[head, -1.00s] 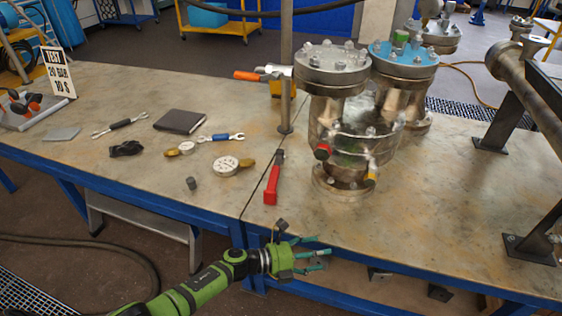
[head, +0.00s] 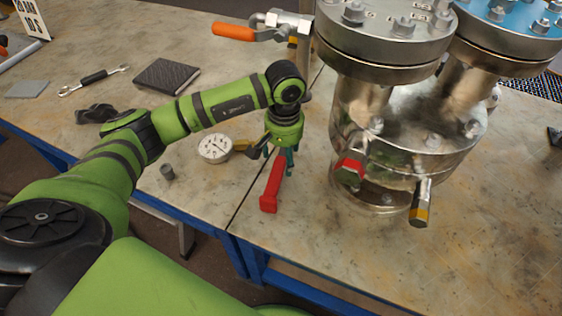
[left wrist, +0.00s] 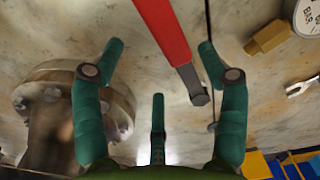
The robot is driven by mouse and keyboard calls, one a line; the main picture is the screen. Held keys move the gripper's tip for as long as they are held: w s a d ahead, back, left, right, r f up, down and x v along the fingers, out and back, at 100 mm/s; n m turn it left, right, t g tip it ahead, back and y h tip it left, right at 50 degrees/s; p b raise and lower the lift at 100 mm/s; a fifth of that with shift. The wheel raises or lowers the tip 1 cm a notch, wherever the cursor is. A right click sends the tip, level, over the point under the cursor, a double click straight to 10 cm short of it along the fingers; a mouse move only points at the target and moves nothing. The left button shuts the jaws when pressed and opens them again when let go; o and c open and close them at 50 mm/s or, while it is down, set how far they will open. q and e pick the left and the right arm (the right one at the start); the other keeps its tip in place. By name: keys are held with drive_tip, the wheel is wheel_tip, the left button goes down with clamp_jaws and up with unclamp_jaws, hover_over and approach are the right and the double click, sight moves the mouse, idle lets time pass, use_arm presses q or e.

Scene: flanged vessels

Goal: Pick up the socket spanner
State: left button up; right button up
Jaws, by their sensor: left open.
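The socket spanner (head: 272,187) looks to be the red-handled tool lying on the bench top, beside the seam. In the left wrist view its red handle (left wrist: 166,28) enters from the top between my fingers, and its dark metal end points toward the right finger. My left gripper (head: 281,156) points down above the far end of the tool, and its arm and fingers hide that end in the head view. The left gripper's teal fingers also show in the left wrist view (left wrist: 160,48), spread apart with nothing held. My right gripper is not in view.
A large flanged vessel (head: 395,130) stands close right of the tool, with a red-capped fitting (head: 350,170) sticking out low. A dial gauge (head: 215,148) and a small grey cylinder (head: 167,172) lie left. A dark notebook (head: 166,76) and a black-handled spanner (head: 94,78) lie farther back.

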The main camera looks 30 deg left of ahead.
sight(281, 167)
use_arm(q)
drive_tip(key=shift+s+f, duration=0.2)
drive_tip(key=shift+f, duration=0.3)
drive_tip(key=f, duration=0.4)
drive_tip(key=shift+w+a+f+p, duration=0.1)
drive_tip(key=shift+a+f+p, duration=0.2)
drive_tip(key=shift+f, duration=0.1)
drive_tip(key=c, duration=1.4)
